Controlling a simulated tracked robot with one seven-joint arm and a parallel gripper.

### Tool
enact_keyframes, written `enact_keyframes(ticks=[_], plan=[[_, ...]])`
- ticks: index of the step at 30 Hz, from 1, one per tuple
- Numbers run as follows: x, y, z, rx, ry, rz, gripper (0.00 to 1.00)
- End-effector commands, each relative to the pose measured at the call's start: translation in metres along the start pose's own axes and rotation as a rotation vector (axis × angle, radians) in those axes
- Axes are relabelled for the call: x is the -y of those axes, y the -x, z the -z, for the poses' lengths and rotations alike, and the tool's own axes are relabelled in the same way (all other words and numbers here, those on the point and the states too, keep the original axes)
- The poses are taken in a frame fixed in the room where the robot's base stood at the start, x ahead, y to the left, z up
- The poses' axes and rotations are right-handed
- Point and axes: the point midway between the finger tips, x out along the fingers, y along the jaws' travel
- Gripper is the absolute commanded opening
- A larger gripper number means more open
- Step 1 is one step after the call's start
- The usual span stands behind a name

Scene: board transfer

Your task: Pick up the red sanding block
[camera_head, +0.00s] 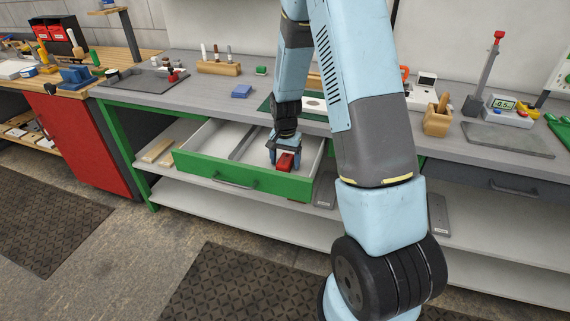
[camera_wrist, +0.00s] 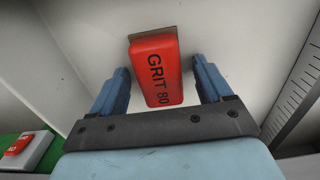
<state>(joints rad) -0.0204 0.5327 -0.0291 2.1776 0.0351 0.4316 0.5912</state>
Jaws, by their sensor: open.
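The red sanding block (camera_wrist: 156,70) lies in the open green drawer (camera_head: 236,178), on the drawer's pale floor. It is marked "GRIT 80" and has a thin brown edge at its far end in the wrist view. It also shows in the head view (camera_head: 285,162), at the right part of the drawer. My gripper (camera_wrist: 160,85) is open, with one blue finger on each side of the block and visible gaps between fingers and block. In the head view my gripper (camera_head: 284,158) reaches down into the drawer.
The grey worktop (camera_head: 190,92) above carries a blue block (camera_head: 241,91), a wooden tool holder (camera_head: 218,68) and a dark tray (camera_head: 145,82). A lower shelf (camera_head: 235,212) extends beneath the drawer.

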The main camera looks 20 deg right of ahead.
Motion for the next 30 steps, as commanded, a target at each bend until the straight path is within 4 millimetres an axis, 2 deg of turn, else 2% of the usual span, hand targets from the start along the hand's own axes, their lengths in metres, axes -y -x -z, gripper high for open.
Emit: enact_keyframes(ticks=[3,21,30], plan=[[-0.0001,0.0003,0.0001,0.0,0.0,0.0,0.78],[-0.0004,0.0007,0.0004,0.0,-0.001,0.0,0.21],[-0.0003,0.0042,0.0007,-0.001,-0.001,0.001,0.21]])
